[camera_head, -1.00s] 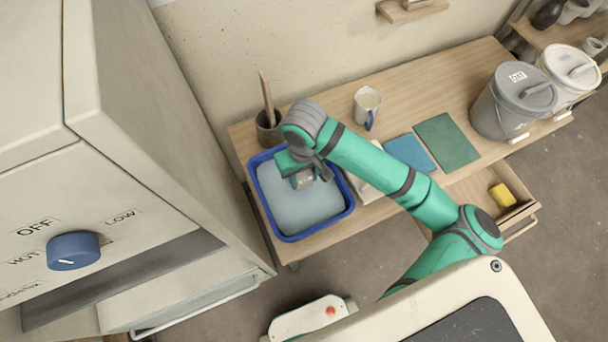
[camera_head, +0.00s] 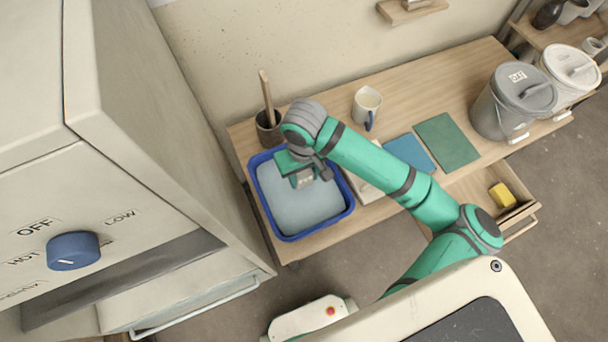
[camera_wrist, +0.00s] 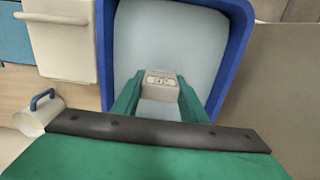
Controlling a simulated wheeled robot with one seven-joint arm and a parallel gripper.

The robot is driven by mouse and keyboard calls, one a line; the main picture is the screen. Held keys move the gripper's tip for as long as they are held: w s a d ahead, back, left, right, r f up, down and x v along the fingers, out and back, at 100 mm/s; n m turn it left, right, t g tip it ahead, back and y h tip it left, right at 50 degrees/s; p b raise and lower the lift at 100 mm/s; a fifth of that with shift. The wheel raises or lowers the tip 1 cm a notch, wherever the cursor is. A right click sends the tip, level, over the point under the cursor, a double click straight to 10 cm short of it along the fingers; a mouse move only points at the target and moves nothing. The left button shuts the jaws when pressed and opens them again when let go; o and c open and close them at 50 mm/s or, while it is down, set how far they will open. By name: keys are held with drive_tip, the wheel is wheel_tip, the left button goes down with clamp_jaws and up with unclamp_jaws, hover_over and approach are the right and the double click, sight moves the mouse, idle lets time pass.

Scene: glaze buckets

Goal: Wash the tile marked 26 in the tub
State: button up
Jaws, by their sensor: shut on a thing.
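A blue tub (camera_head: 347,207) holding pale grey-blue water stands at the left end of the wooden table. My gripper (camera_head: 298,173) is over the far part of the tub, pointing down. It is shut on a small pale tile (camera_head: 304,180). In the wrist view, the tile (camera_wrist: 160,84) sits between the green fingers of my gripper (camera_wrist: 157,98), with the tub's blue rim (camera_wrist: 236,50) around it. The tile has a small dark marking on its face that I cannot read for sure. Whether its lower edge touches the water is unclear.
A dark pot with a wooden stick (camera_head: 268,125) stands behind the tub, with a white mug (camera_head: 367,102) to its right. Blue (camera_head: 410,152) and green (camera_head: 447,142) mats lie further right, before lidded buckets (camera_head: 515,100). A yellow sponge (camera_head: 502,195) lies in an open drawer.

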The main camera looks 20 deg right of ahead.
sight(304, 174)
drive_tip(key=shift+r, duration=3.05)
